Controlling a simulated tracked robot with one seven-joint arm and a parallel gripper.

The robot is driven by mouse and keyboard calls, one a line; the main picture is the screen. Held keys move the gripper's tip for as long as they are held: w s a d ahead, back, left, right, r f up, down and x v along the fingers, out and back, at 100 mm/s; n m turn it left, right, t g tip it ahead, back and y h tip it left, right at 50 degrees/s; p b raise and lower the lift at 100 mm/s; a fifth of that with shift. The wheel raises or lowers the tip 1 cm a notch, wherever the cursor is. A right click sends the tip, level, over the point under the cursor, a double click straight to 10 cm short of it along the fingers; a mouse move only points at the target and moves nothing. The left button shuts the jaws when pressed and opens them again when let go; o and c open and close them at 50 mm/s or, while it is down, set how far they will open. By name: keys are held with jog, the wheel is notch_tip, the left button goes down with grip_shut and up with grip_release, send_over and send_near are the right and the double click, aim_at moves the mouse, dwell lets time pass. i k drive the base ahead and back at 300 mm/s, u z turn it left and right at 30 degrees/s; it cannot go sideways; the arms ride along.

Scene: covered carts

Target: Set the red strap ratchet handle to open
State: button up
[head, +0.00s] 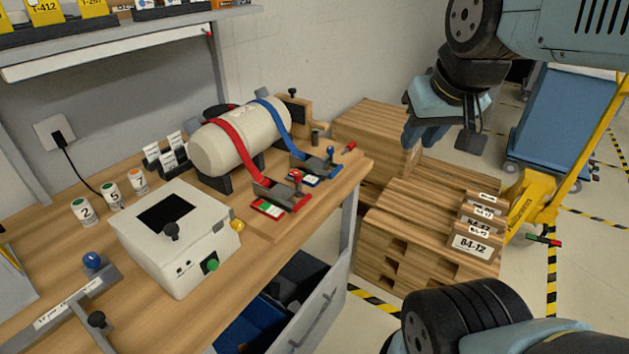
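The red strap (238,145) runs over a cream cylinder (235,138) lying on its side on the workbench. It leads down to a grey ratchet (275,192) with a red-knobbed handle (296,175). A red, green and white label plate (268,208) lies in front of it. The handle's exact angle is hard to tell. A similar blue strap (275,125) leads to a ratchet with a blue knob (330,151), to the right. My gripper (440,140) hangs at upper right, above the pallets and well apart from the ratchets. It holds nothing I can make out; its finger gap is unclear.
A white box (175,235) with a dark opening and green button stands left of the red ratchet. Numbered cups (110,195) stand behind it. Wooden pallets (425,235) with small cartons (472,243) stand right of the bench. An open drawer (310,310) juts out below.

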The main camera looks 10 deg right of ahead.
aim_at(281, 193)
jog(key=u, duration=0.05)
jog(key=k, duration=1.15)
jog(key=u, duration=0.4)
jog(key=i, duration=1)
jog(key=z, duration=0.05)
